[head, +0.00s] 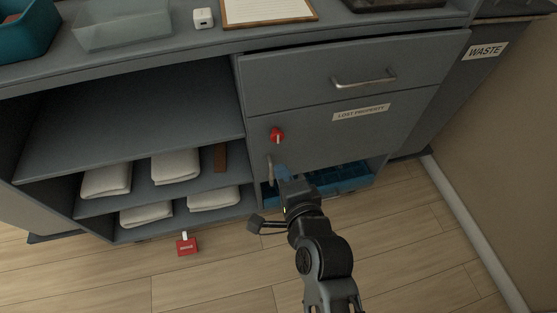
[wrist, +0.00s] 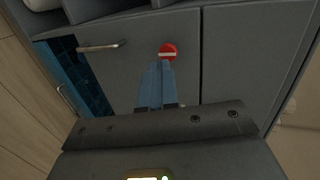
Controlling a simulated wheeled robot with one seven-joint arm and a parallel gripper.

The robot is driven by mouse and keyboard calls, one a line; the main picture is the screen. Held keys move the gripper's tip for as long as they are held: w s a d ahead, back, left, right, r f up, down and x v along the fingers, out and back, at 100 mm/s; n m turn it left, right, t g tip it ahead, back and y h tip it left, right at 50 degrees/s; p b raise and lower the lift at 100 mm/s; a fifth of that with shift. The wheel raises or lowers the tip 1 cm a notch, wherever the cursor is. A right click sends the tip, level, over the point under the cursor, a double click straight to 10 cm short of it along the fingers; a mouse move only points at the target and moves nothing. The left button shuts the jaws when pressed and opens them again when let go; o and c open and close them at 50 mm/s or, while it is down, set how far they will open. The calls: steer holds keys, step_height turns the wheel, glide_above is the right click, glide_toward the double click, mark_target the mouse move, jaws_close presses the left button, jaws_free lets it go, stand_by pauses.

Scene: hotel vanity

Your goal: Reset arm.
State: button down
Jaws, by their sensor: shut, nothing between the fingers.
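My gripper (head: 282,171) is in front of the grey cabinet, below a red knob (head: 277,135) and beside a metal door handle (head: 270,168). Its blue fingers are shut together with nothing between them. In the wrist view, the closed fingers (wrist: 160,68) point at the door, and their tips appear just below the red knob (wrist: 168,52) with its pale bar. The handle (wrist: 102,46) is to their left in that view. I cannot tell whether the fingertips touch the door.
A blue divided tray (head: 345,181) shows low in the cabinet, partly behind my arm. Open shelves on the left hold folded towels (head: 175,166). A red labelled object (head: 187,246) is low in front of them. A drawer handle (head: 364,79) sticks out above. Floor space is clear at right.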

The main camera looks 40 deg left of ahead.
steer(key=shift+v, duration=2.1)
steer(key=shift+s+a, duration=0.15)
steer(key=shift+s, duration=0.05)
steer(key=s+d+n+t+h+p, duration=0.1)
steer(key=s+d+t+h, duration=0.3)
steer(key=d, duration=0.9)
steer(key=s+d+n+h, duration=0.15)
steer(key=s+d, duration=0.35)
steer(key=d, duration=0.8)
steer(key=s+d+r+n+t+h, duration=0.1)
steer(key=s+d+r+n+h, duration=0.1)
steer(key=s+d+r, duration=0.3)
steer(key=s+d+r+n+t+h+p, duration=0.1)
steer(key=s+d+r+n+h, duration=0.2)
steer(key=s+d+r, duration=0.3)
steer(key=s+r+h, duration=0.1)
steer(key=s+r, duration=0.3)
steer(key=s, duration=0.1)
steer(key=shift+s+d, duration=0.2)
steer(key=shift+s, duration=0.1)
steer(key=c, duration=1.8)
jaws_free()
steer(key=shift+c, duration=0.2)
